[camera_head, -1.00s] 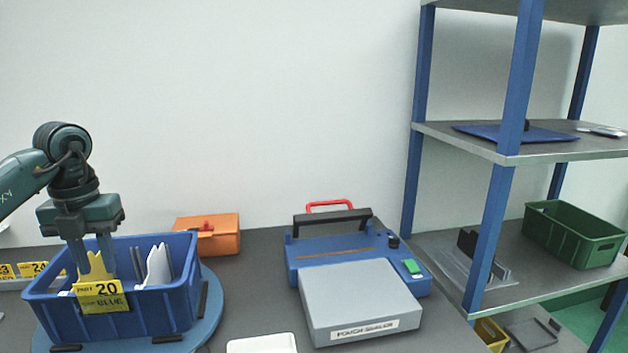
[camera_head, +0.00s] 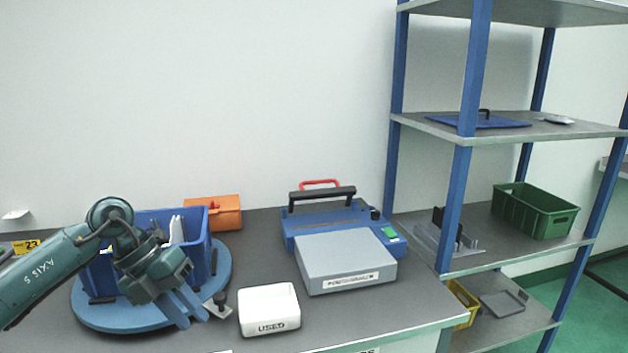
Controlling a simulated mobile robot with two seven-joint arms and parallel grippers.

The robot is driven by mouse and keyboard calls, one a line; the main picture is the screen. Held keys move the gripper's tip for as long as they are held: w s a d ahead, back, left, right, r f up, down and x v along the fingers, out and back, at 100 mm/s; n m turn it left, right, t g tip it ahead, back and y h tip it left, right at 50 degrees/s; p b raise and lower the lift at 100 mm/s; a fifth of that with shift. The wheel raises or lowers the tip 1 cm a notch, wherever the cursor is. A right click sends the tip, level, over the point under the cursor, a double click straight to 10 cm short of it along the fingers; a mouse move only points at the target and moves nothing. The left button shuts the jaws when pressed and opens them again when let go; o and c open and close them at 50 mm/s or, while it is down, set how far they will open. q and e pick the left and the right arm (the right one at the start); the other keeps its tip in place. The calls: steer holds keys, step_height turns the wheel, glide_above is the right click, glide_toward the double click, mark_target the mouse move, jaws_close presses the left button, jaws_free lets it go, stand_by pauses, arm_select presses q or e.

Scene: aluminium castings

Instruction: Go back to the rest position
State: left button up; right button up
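My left gripper (camera_head: 193,321) hangs in front of the blue bin (camera_head: 202,262), its fingers slanting down and to the right. The two fingers are apart with nothing seen between them. My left arm comes in from the lower left and covers much of the bin's front. The bin stands on a round blue turntable (camera_head: 224,270) and holds upright white pieces (camera_head: 177,230). My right gripper is not in view.
A small dark knob (camera_head: 219,298) is close to the fingertips. A white tray (camera_head: 269,325) marked USED and a blue-grey sealer (camera_head: 345,262) stand to the right. An orange box (camera_head: 226,222) is behind. A blue-posted shelf rack (camera_head: 467,95) stands on the right.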

arm_select(q)
steer(key=s+d+n+t+h, duration=0.3)
steer(key=d+h, duration=0.4)
steer(key=d, duration=0.3)
steer(key=s+d+n+t+h, duration=0.2)
steer(key=s+d+n+h, duration=0.15)
steer(key=d+h, duration=0.4)
steer(key=s+a+f+n+t+y+p, duration=0.1)
steer(key=a+f+n+t+y, duration=0.1)
steer(key=f+n+t+y, duration=0.6)
steer(key=a+f+n+t+y, duration=0.3)
steer(key=f+n+t+y, duration=0.15)
steer(key=n, duration=0.85)
steer(key=s+a+f+n+g+y, duration=0.3)
steer(key=s+f+n+g+y, duration=0.1)
steer(key=s+f, duration=0.7)
steer(key=shift+s+f+n+g+y+p, duration=0.2)
steer(key=shift+s+n+g+y+p, duration=0.15)
steer(key=shift+n+g, duration=0.7)
